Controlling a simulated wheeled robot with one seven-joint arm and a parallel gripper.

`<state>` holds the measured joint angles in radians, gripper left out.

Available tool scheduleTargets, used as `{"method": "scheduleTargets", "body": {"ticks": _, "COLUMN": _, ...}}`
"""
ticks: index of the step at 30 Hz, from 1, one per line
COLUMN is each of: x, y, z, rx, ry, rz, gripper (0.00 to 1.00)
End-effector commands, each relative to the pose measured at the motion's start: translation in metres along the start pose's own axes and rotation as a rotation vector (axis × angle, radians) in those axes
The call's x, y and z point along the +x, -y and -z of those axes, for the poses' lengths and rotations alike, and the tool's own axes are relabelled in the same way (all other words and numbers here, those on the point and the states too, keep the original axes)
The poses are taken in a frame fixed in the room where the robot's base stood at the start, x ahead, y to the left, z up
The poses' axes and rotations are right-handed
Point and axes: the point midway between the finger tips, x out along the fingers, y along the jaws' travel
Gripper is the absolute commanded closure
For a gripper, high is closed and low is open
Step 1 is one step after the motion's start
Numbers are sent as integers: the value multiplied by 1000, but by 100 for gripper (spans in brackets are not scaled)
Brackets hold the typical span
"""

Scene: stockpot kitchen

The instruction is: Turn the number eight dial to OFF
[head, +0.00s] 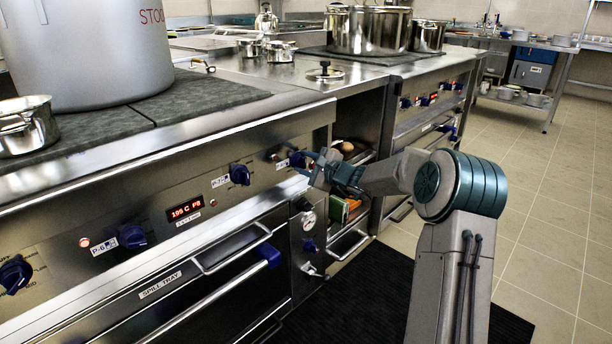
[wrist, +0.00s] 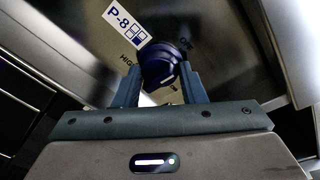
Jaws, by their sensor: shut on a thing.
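The number eight dial is a dark blue knob (wrist: 160,66) below a white P-8 label (wrist: 127,22) in the wrist view. In the head view the knob (head: 297,159) is at the right end of the near stove's front panel, partly hidden by my gripper. My gripper (wrist: 162,85) has one finger on each side of the knob and is shut on it. It reaches the panel from the right in the head view (head: 318,164). A white pointer line shows on the knob.
Other blue knobs, P-7 (head: 239,174) and P-6 (head: 132,236), sit left along the panel beside a red display (head: 186,211). Oven handles (head: 235,250) stick out below. A large stockpot (head: 85,50) stands on the stove top. The tiled floor at right is clear.

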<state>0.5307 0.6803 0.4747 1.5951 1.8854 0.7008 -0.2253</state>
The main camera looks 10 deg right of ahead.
Motion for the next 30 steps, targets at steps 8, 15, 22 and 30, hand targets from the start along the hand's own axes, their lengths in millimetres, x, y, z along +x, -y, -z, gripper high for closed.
{"method": "scheduleTargets", "body": {"ticks": 8, "x": -1, "y": 0, "z": 4, "rx": -69, "ry": -12, "rz": 9, "gripper": 86}}
{"method": "scheduleTargets", "body": {"ticks": 15, "x": -2, "y": 2, "z": 3, "rx": -84, "ry": -14, "rz": 10, "gripper": 86}}
{"method": "scheduleTargets", "body": {"ticks": 22, "x": -2, "y": 2, "z": 3, "rx": -84, "ry": -14, "rz": 11, "gripper": 86}}
{"method": "scheduleTargets", "body": {"ticks": 30, "x": 0, "y": 0, "z": 0, "rx": -83, "ry": -8, "rz": 8, "gripper": 42}}
